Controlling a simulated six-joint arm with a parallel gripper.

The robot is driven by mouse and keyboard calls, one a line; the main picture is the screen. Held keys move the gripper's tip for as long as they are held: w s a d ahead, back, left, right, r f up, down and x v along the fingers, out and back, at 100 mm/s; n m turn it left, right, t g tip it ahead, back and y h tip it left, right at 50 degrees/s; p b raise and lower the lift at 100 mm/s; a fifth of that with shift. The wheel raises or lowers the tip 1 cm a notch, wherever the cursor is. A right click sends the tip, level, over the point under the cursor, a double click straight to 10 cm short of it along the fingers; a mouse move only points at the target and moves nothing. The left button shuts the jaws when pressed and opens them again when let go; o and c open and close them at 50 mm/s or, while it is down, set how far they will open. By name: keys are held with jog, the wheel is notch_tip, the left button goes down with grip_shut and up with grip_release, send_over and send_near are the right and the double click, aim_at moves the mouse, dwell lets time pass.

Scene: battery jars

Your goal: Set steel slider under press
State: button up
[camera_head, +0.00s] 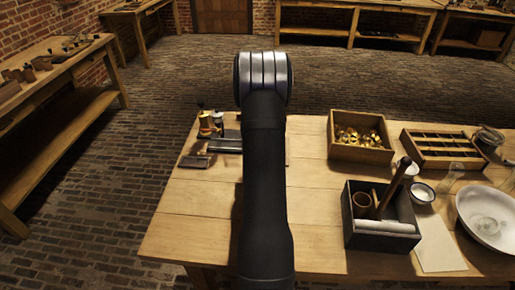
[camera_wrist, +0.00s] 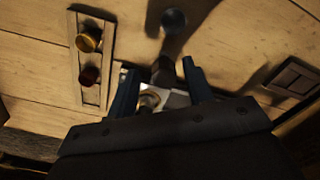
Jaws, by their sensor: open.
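In the wrist view my gripper (camera_wrist: 158,67) has its two blue fingers spread apart, pointing at the table. A bright steel piece (camera_wrist: 176,98) with a round fitting (camera_wrist: 150,98) lies between and below the fingers, with a dark cylindrical part (camera_wrist: 163,70) beside it. I cannot tell for sure which part is the slider or the press, nor whether a finger touches it. In the head view my arm hides the gripper. A flat steel bar (camera_head: 226,146) and a grey block (camera_head: 194,161) show left of the arm.
A pale strip (camera_wrist: 98,95) carries a brass knob (camera_wrist: 88,41) and a reddish knob (camera_wrist: 90,76). A dark disc (camera_wrist: 173,21) and dark box (camera_wrist: 294,77) sit nearby. A parts box (camera_head: 361,154), black caddy (camera_head: 376,240) and white dish (camera_head: 488,212) occupy the right. The front-left tabletop is clear.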

notch_tip(320, 180, up, 17)
jog(key=shift+r, duration=0.15)
dwell(0.5)
jog(key=f, duration=1.1)
jog(key=a+f, duration=0.1)
jog(key=f, duration=0.5)
jog(key=shift+f, duration=0.25)
jog(key=shift+a, duration=0.15)
dwell(0.9)
